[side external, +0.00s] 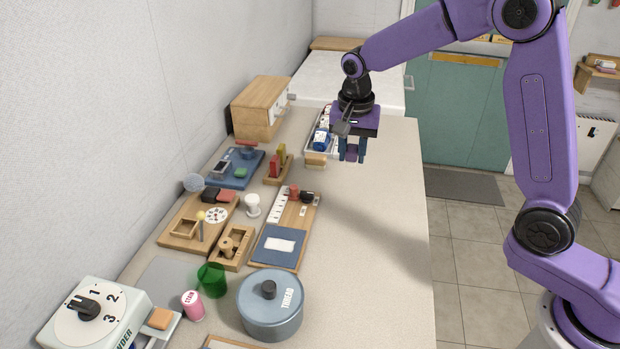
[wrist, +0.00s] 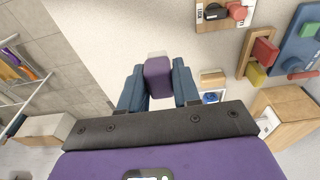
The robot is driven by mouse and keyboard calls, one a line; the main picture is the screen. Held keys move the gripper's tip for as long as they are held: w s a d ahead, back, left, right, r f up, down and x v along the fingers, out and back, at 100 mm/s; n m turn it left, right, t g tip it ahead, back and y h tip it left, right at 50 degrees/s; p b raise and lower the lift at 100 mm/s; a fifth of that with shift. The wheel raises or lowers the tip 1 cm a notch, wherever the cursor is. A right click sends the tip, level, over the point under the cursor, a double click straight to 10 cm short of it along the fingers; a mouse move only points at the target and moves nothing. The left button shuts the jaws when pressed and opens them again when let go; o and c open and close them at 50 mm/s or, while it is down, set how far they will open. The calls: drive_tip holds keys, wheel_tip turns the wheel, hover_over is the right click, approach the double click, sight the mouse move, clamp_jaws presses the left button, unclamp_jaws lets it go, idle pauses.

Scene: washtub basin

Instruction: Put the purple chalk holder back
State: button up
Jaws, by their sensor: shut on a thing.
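The purple chalk holder (wrist: 158,78), with a pale tip, is between the two blue fingers of my gripper (wrist: 158,70). In the side external view my gripper (side external: 352,150) points down above the right part of the counter, with the purple holder (side external: 350,155) between its fingers. The holder appears to be off the counter. A small wooden rack (side external: 270,181) stands to the left, with a red piece (side external: 281,153) and a yellow piece (side external: 274,166) upright in it. The rack also shows at the upper right of the wrist view (wrist: 242,66).
A blue tray (side external: 225,181) and a wooden box (side external: 258,108) lie near the rack. A white tray with blue-and-white items (side external: 322,138) is just left of my gripper. The counter's right side (side external: 395,230) is clear.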

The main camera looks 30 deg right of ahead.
drive_tip(key=w+a+f, duration=0.2)
drive_tip(key=w+f, duration=0.1)
drive_tip(key=w, duration=0.4)
hover_over(311, 182)
drive_tip(key=f, duration=0.6)
drive_tip(key=shift+s+a, duration=0.15)
drive_tip(key=shift+s, duration=0.15)
drive_tip(key=shift+w+f, duration=0.15)
drive_tip(key=shift+f, duration=1.6)
drive_tip(key=shift+f, duration=0.2)
drive_tip(key=o, duration=1)
drive_tip(key=shift+r, duration=0.15)
